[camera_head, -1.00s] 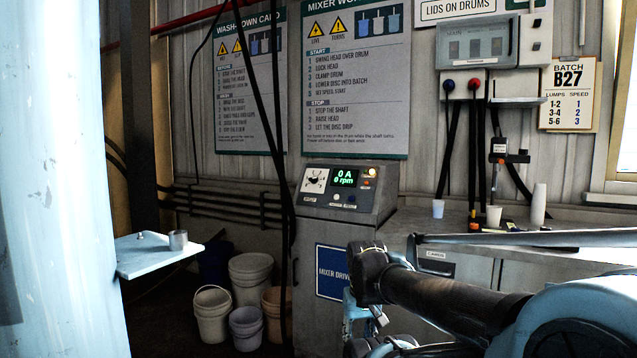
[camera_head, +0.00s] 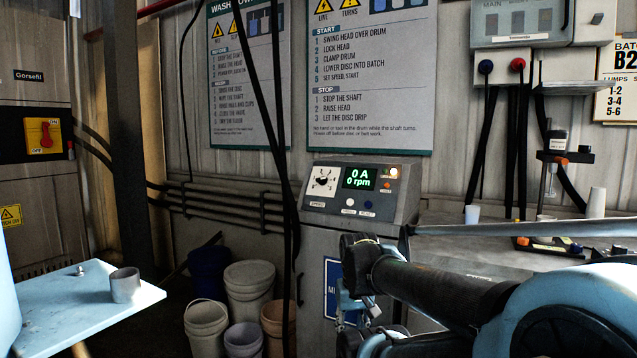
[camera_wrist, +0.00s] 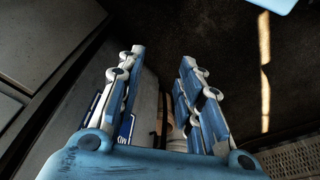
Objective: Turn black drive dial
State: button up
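The black drive dial (camera_head: 323,181) sits on a white plate on the sloping face of the grey drive console, with a small label below it. The console display (camera_head: 360,178) beside it reads 0 A and 0 rpm in green. My gripper (camera_head: 352,310) is in front of the console, lower than the dial and to its right in the picture, and apart from it. In the wrist view my gripper (camera_wrist: 160,72) has its two blue and white fingers spread, with nothing between them. The dial does not show in the wrist view.
Several buckets (camera_head: 249,290) stand on the floor left of the console. Black cables (camera_head: 287,190) hang just left of it. A blue shelf (camera_head: 75,300) with a metal cup is at lower left. A red switch (camera_head: 44,136) is on the left cabinet. A bench (camera_head: 480,257) is at right.

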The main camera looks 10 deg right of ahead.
jog(key=shift+o, duration=1)
jog(key=shift+w, duration=0.1)
jog(key=o, duration=0.5)
jog(key=shift+d+r, duration=0.2)
jog(key=shift+r, duration=0.65)
notch_tip(320, 180, up, 35)
jog(key=m+t+h, duration=0.4)
jog(key=t+h, duration=0.4)
jog(key=t, duration=0.1)
send_over(321, 180)
jog(key=s+a, duration=1)
jog(key=s, duration=0.4)
jog(key=x, duration=1.7)
jog(key=shift+w+d, duration=0.1)
jog(key=shift+w, duration=0.2)
